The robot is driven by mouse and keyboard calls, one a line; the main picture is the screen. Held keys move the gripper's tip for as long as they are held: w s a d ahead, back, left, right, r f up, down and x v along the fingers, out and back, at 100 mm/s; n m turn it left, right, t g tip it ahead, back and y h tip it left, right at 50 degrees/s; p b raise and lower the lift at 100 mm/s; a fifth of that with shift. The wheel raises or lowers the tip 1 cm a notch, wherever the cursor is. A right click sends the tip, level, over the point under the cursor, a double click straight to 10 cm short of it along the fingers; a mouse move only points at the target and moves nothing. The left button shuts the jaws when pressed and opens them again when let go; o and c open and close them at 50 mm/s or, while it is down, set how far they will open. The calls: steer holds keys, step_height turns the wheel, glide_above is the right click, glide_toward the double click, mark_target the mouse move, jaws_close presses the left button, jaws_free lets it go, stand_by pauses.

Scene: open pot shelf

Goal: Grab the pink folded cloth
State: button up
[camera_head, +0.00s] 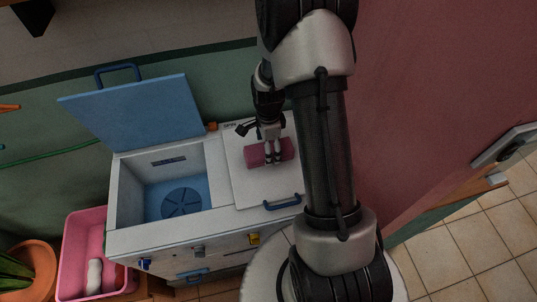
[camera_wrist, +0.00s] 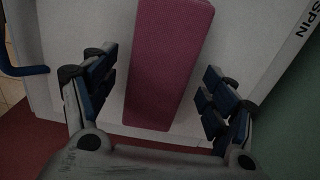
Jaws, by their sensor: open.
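The pink folded cloth (camera_head: 255,154) lies on the white closed lid (camera_head: 245,186) on the right half of a washing machine. In the wrist view the cloth (camera_wrist: 169,62) is a long, smooth block running from the top edge to the lower middle. My gripper (camera_head: 271,158) is at the cloth from above in the head view and covers part of it. In the wrist view my gripper (camera_wrist: 158,92) is open, with one finger on each side of the cloth. Gaps of white lid show between the fingers and the cloth, and nothing is held.
Left of the closed lid, a blue lid (camera_head: 135,112) stands open over a blue tub (camera_head: 182,195). A blue handle (camera_head: 283,203) is at the closed lid's front edge. A pink bin (camera_head: 82,235) and a potted plant (camera_head: 22,272) stand at lower left. A red wall (camera_head: 430,100) is at right.

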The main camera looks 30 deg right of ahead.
steer(key=shift+f, duration=0.65)
steer(key=shift+c, duration=0.4)
steer(key=c, duration=1.2)
steer(key=shift+o, duration=0.2)
steer(key=shift+r, duration=0.15)
